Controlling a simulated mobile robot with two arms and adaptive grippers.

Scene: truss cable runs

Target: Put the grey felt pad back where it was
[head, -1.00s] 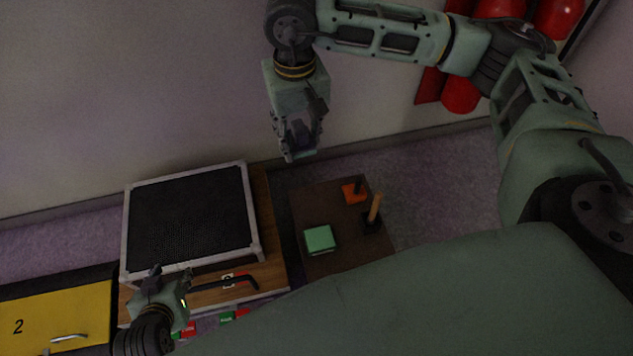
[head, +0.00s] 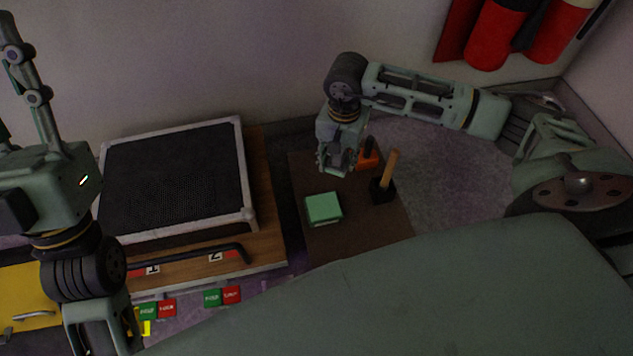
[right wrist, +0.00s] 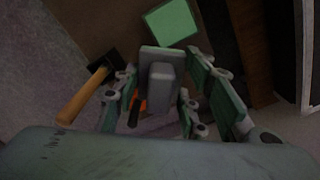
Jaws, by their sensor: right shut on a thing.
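The grey pad (right wrist: 160,84) is a small grey block with a raised, narrower part. It shows in the right wrist view between the fingers of my right gripper (right wrist: 165,98), which is shut on it. In the head view my right gripper (head: 338,165) is over the dark brown surface, behind the green block, and the pad is hard to make out there. My left gripper (head: 22,85) points up at the left edge of the head view. Its fingers are partly cut off, so its opening is unclear.
A black mesh-topped case (head: 175,175) and a black bent bar (head: 200,252) are to the left.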

